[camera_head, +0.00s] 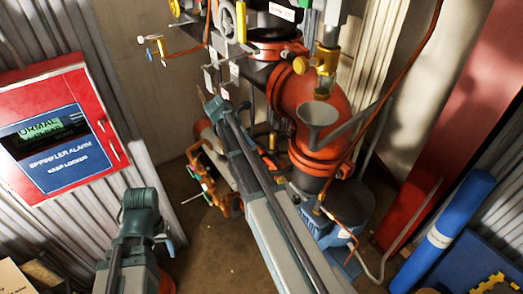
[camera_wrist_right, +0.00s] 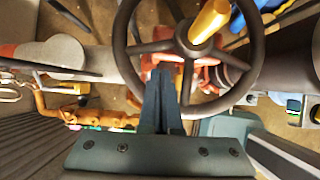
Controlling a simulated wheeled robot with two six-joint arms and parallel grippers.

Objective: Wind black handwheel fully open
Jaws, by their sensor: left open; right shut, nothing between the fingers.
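The black handwheel (camera_wrist_right: 155,47) fills the upper middle of the right wrist view, with a dark round rim, several spokes and a yellow stem (camera_wrist_right: 210,20) standing at its hub. My right gripper (camera_wrist_right: 163,72) is shut and empty, its tips at the wheel's lower side, overlapping the space between rim and spokes. I cannot tell whether they touch it. In the head view my right gripper (camera_head: 212,102) reaches in among the pipework, and I cannot pick out the black wheel there. My left gripper (camera_head: 142,205) is low at the left, open and away from the wheel.
A thick red pipe elbow (camera_head: 322,105) and a grey funnel (camera_head: 319,116) stand right of my right arm. A red alarm cabinet (camera_head: 62,130) is on the left wall. Orange pipework (camera_head: 200,170) sits below the right gripper.

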